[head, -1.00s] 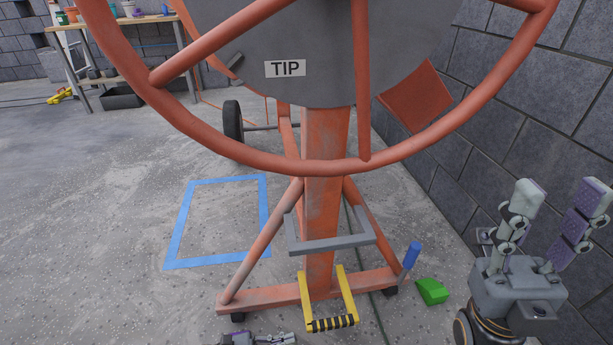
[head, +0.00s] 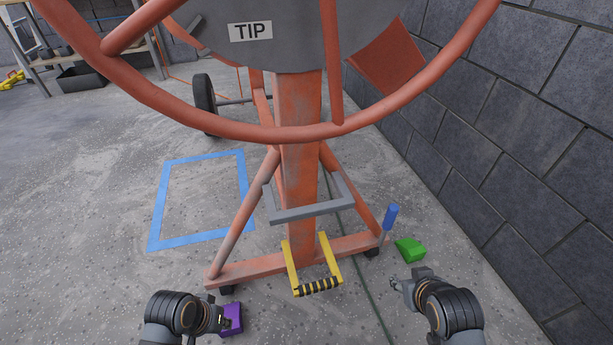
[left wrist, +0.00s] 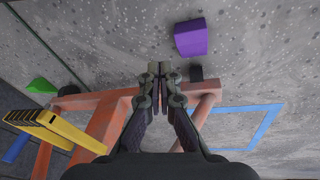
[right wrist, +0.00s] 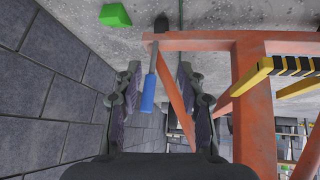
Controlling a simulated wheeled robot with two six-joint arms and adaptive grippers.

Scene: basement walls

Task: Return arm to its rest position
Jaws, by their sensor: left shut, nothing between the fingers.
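My left arm comes in at the bottom left in the head view, with its gripper (head: 221,322) low over the floor near a purple block (head: 233,316). The left wrist view shows its fingers (left wrist: 160,72) together with nothing between them, and the purple block (left wrist: 190,37) apart from them. My right gripper (head: 396,284) is at the lower right in the head view, in front of a green block (head: 409,250). In the right wrist view its fingers (right wrist: 160,72) are spread, with a blue-handled lever (right wrist: 148,93) showing beyond the gap.
An orange mixer frame (head: 299,140) with a large wheel rim and a drum marked TIP stands ahead. A yellow handle (head: 318,287) and a grey bracket (head: 308,211) jut toward me. A block wall (head: 530,130) closes the right. Blue tape (head: 155,205) outlines bare floor at left.

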